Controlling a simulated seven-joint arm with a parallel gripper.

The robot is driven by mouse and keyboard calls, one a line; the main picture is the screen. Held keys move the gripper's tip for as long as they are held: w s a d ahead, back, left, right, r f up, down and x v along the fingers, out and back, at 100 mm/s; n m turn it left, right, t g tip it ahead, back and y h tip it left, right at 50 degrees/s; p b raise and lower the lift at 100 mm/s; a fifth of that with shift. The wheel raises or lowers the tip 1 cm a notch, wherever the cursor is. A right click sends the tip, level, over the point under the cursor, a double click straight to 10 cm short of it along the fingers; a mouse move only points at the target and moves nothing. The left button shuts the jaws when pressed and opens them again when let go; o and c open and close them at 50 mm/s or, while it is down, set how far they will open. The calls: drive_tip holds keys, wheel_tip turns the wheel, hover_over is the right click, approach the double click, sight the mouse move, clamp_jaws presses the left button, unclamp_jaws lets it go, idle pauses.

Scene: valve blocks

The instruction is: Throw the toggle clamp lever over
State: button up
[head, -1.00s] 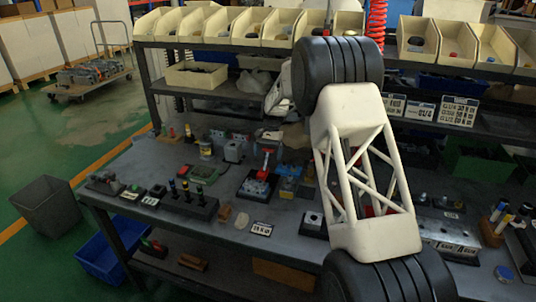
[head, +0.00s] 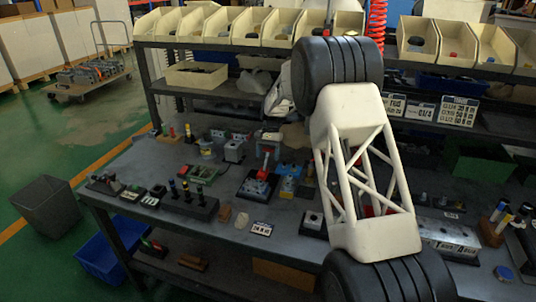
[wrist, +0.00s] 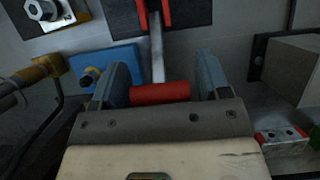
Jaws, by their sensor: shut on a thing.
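The toggle clamp (head: 258,186) stands on a dark base on the bench in the head view, with red parts on top. In the wrist view its red bracket (wrist: 142,16) is at the top edge, and a metal lever (wrist: 157,55) runs from it to a red grip (wrist: 160,93). My gripper (wrist: 162,85) has its grey-blue fingers on either side of the red grip and is shut on it.
A blue block (wrist: 105,65) lies close beside the lever in the wrist view, and a grey block (wrist: 290,68) stands on the other side. Several small fixtures crowd the bench, including a black peg block (head: 188,200). Cream bins (head: 240,28) line the shelf above.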

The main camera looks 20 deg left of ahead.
sight(266, 160)
drive_tip(key=shift+s+r, duration=0.1)
drive_tip(key=shift+r, duration=0.05)
drive_tip(key=shift+s+r+t, duration=0.25)
drive_tip(key=shift+s+t, duration=0.1)
drive_tip(key=shift+t, duration=0.35)
drive_tip(key=shift+s+r+t, duration=0.25)
drive_tip(key=shift+s+t, duration=0.05)
drive_tip(key=shift+t, duration=0.4)
drive_tip(key=shift+s+r+t, duration=0.35)
drive_tip(key=shift+s+t, duration=0.45)
drive_tip(key=shift+t, duration=0.4)
drive_tip(key=shift+s+r+t, duration=0.15)
drive_tip(key=shift+s+t, duration=0.7)
drive_tip(key=shift+t, duration=0.45)
drive_tip(key=shift+s+t, duration=0.6)
drive_tip(key=shift+t, duration=0.4)
drive_tip(key=shift+s, duration=0.1)
drive_tip(key=o, duration=1.3)
drive_tip(key=shift+v, duration=3.8)
